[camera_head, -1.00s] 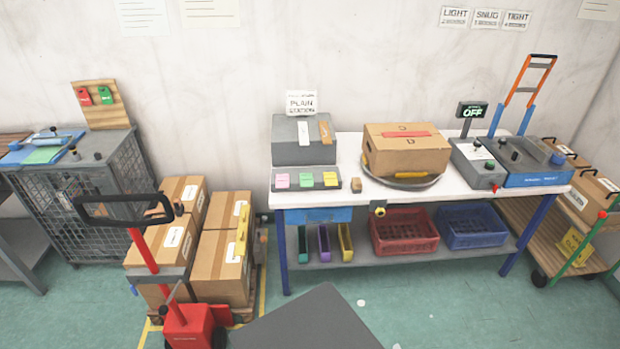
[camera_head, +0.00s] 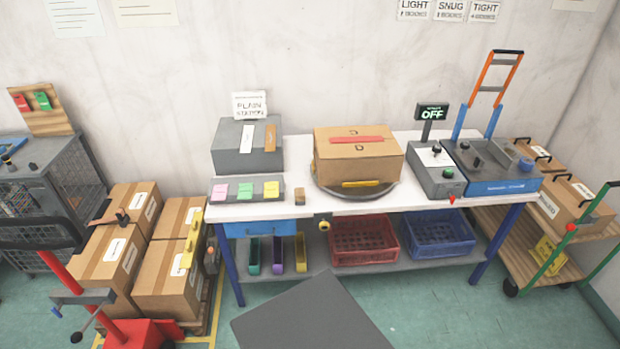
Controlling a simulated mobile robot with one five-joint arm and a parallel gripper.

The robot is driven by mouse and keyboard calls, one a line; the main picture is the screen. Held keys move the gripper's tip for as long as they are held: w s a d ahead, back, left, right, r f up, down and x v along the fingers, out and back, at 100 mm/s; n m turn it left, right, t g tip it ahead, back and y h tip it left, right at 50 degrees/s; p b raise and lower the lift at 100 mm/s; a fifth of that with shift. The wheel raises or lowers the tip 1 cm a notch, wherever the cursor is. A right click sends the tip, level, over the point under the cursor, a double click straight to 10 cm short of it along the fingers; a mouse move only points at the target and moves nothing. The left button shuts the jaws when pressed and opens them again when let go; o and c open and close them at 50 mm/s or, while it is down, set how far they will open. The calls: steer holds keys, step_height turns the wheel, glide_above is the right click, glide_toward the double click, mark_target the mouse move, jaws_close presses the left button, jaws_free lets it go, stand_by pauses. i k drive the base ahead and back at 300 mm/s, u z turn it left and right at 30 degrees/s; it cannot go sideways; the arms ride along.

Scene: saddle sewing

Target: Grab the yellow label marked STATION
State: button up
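A small yellow label (camera_head: 271,189) lies at the right end of a grey label tray (camera_head: 233,199) on the white workbench, near its front left edge. A green label (camera_head: 245,191) and a pink label (camera_head: 219,192) sit to its left in the same tray. The print on the labels is too small to read. Behind the tray is a grey box (camera_head: 232,154) under a sign reading PLAIN STATION (camera_head: 250,105). My gripper is not in view.
A cardboard box (camera_head: 357,158) stands on a round turntable (camera_head: 324,190) right of the labels. A small brown block (camera_head: 299,196) lies between. A red pallet jack (camera_head: 137,333) and stacked cartons (camera_head: 165,280) are at left. Green floor is clear in front right.

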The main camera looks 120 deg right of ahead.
mark_target(270, 189)
steer(key=u, duration=0.05)
steer(key=k, duration=1.85)
steer(key=z, duration=1.2)
steer(key=i, duration=1.45)
